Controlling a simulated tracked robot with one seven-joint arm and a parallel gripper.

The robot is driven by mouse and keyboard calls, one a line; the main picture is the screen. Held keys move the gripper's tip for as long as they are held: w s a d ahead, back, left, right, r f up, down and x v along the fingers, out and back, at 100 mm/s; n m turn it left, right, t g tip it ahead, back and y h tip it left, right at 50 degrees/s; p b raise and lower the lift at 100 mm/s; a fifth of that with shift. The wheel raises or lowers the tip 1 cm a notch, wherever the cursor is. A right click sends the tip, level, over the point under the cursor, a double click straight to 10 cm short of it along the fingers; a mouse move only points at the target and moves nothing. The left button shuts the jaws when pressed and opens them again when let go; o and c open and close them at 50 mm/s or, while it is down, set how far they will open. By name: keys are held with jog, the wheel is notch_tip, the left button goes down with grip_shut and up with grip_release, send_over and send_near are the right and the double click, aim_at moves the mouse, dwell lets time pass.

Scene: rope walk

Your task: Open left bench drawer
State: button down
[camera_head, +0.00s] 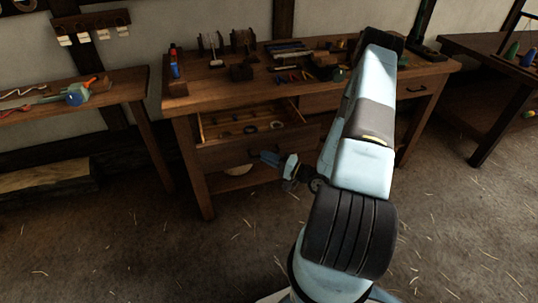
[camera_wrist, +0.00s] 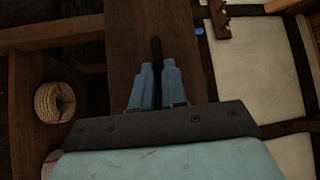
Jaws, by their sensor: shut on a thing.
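The left bench drawer (camera_head: 225,155) is pulled out from the bench in the head view, and its inside shows with several small items in it. My gripper (camera_head: 264,156) is at the drawer's front, reaching in from the right of the picture. In the wrist view its two blue fingers (camera_wrist: 157,68) are shut on the dark drawer handle (camera_wrist: 156,46), which stands out from the brown wooden drawer front (camera_wrist: 125,42). The fingers hide part of the handle.
The workbench (camera_head: 186,100) carries several tools on its top. A coil of rope (camera_wrist: 55,102) sits beside the drawer front in the wrist view. Another table (camera_head: 125,88) stands at the left and one (camera_head: 480,50) at the right. The straw-strewn floor (camera_head: 130,240) in front is clear.

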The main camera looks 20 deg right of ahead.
jog(key=shift+d+f, duration=0.1)
jog(key=shift+d, duration=0.15)
jog(key=c, duration=1.2)
grip_release()
jog(key=shift+o, duration=0.2)
jog(key=v, duration=1.3)
jog(key=shift+s+d, duration=0.25)
jog(key=shift+d, duration=0.05)
